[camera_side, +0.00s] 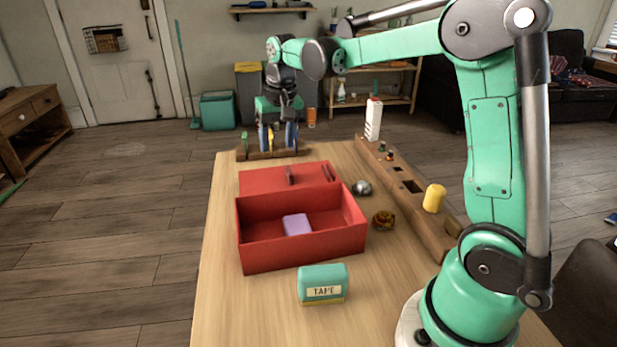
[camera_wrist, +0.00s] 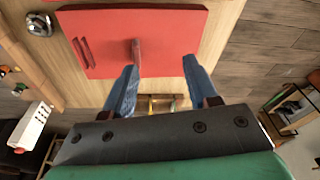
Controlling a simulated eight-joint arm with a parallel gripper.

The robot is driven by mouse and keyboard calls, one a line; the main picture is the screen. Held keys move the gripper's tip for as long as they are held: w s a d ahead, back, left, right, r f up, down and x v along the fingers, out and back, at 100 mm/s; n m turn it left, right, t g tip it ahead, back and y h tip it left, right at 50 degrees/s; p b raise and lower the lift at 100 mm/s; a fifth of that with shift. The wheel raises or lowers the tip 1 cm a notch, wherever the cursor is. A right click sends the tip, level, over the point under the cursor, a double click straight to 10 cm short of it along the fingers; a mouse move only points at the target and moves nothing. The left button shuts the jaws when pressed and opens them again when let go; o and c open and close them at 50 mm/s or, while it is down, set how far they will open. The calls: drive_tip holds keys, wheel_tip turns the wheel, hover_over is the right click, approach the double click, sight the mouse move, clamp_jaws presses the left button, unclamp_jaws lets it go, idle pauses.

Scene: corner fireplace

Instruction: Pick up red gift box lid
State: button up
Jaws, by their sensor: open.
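The red gift box lid (camera_side: 262,180) lies flat on the table, just behind the open red box (camera_side: 305,252). A small upright handle (camera_side: 290,176) stands on the lid. In the wrist view the lid (camera_wrist: 172,35) fills the upper middle, with its handle (camera_wrist: 136,50) toward the near edge. My gripper (camera_side: 278,150) is at the far end of the table, beyond the lid, pointing down and apart from it. In the wrist view its blue fingers (camera_wrist: 158,72) are spread wide, with nothing held between them.
A purple block (camera_side: 297,225) lies inside the box. A teal tape dispenser (camera_side: 322,284) stands in front. A silver ball (camera_side: 361,188) and a brown bow (camera_side: 384,220) lie to the right. A wooden rack (camera_side: 412,200) holds a yellow cylinder (camera_side: 434,198); another low wooden holder (camera_side: 250,154) is under my gripper.

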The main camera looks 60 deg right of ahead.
sight(289, 170)
drive_tip(key=d+f, duration=0.1)
drive_tip(key=d, duration=0.1)
drive_tip(key=w+d+f+m+g, duration=0.1)
drive_tip(key=d+f, duration=0.1)
drive_tip(key=w+d+f+m, duration=0.1)
drive_tip(key=f, duration=0.1)
drive_tip(key=shift+w+d+g+y, duration=0.2)
drive_tip(key=shift+d+g+y, duration=0.1)
drive_tip(key=shift+d+g, duration=0.1)
drive_tip(key=shift+d+f, duration=0.2)
drive_tip(key=shift+f, duration=2.9)
drive_tip(key=shift+c, duration=0.2)
clamp_jaws()
